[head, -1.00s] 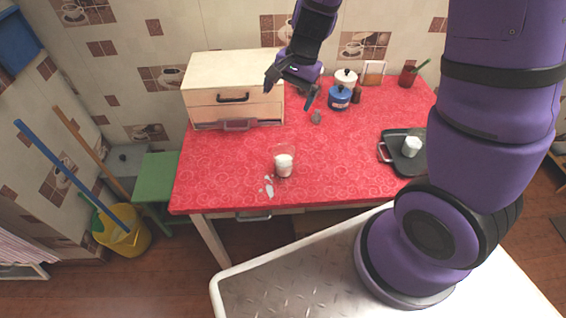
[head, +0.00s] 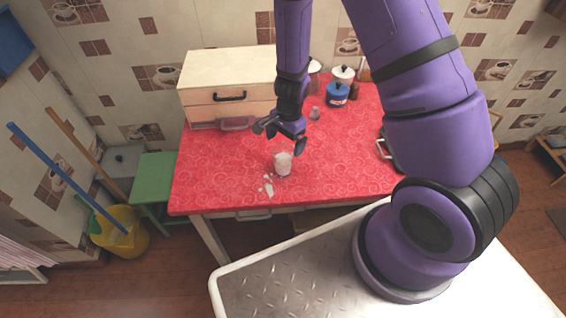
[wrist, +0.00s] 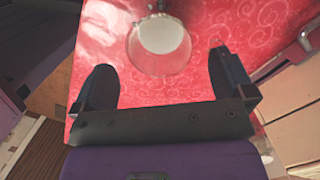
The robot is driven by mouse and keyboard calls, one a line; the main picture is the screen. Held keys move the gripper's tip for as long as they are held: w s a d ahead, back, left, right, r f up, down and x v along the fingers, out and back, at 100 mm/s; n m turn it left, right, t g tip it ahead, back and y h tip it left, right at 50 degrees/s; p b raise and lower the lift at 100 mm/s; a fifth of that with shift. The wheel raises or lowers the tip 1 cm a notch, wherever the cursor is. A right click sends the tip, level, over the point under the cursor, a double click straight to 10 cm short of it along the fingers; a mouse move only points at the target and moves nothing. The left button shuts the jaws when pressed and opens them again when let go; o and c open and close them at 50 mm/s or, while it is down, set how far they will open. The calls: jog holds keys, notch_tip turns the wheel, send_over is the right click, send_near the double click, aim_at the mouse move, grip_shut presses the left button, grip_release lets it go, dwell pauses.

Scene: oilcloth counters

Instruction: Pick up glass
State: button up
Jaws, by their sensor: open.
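A clear glass with white liquid in it (head: 283,166) stands upright on the red patterned counter (head: 225,180). My gripper (head: 281,137) is just above and behind the glass in the head view, pointing down, with its fingers apart. In the wrist view the glass (wrist: 160,46) shows from above, beyond the fingertips and roughly between their lines. The open fingers of my gripper (wrist: 163,85) are empty, and the glass seems clear of both.
White spilled patches (head: 268,187) lie by the glass. A cream drawer box (head: 229,85) stands at the back left. A blue pot (head: 337,95), a white lidded pot (head: 343,76) and a small grey item (head: 314,113) are at the back. The counter's front left is clear.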

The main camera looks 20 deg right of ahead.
aim_at(283, 155)
jog(key=shift+s+a+f, duration=0.1)
jog(key=shift+a+f, duration=0.1)
jog(key=shift+f, duration=0.8)
jog(key=shift+s+a+f, duration=0.1)
jog(key=shift+a+f, duration=0.05)
jog(key=shift+f, duration=0.85)
jog(key=shift+a+f, duration=0.2)
jog(key=shift+f, duration=0.8)
jog(key=c, duration=1.1)
jog(key=shift+r, duration=0.15)
